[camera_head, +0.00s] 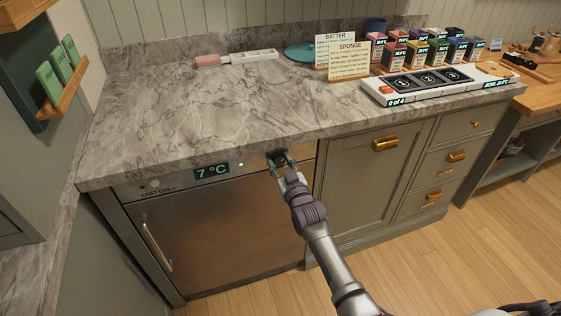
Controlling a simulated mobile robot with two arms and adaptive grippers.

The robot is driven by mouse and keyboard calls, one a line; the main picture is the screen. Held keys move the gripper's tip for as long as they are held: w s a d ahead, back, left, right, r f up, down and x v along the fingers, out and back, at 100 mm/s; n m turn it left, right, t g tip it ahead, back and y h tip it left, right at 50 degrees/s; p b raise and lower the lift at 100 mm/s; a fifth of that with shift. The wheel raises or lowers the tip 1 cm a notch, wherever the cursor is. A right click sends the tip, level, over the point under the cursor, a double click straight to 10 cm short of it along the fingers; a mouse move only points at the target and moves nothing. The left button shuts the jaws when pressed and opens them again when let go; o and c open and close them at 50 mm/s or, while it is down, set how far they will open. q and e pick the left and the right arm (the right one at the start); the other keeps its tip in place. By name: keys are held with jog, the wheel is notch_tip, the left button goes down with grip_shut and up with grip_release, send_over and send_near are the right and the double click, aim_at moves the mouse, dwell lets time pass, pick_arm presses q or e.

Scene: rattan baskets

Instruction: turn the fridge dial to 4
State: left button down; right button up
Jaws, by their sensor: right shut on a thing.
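The fridge (215,240) is built in under the marble counter at the left, with a brushed metal door. Its display (212,171) reads 7 °C, with a small green light to the right of it. My right gripper (279,160) is at the right end of the fridge's control panel, just below the counter edge. It is shut on the dark dial (275,154). The fingers cover most of the dial, so its pointer and numbers cannot be read. My left gripper is not in view.
The counter (170,110) overhangs the panel close above my gripper. Cabinets with brass handles (385,144) stand to the right. On the counter are a white numbered tray (400,96), several small coloured boxes (415,55) and recipe cards (348,62). The floor in front is clear.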

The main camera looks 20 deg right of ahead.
jog(key=shift+f+m, duration=0.1)
jog(key=shift+m, duration=0.5)
jog(key=o, duration=1.2)
jog(key=shift+c, duration=0.2)
jog(key=shift+s, duration=0.1)
jog(key=s, duration=1.2)
jog(key=shift+d, duration=0.2)
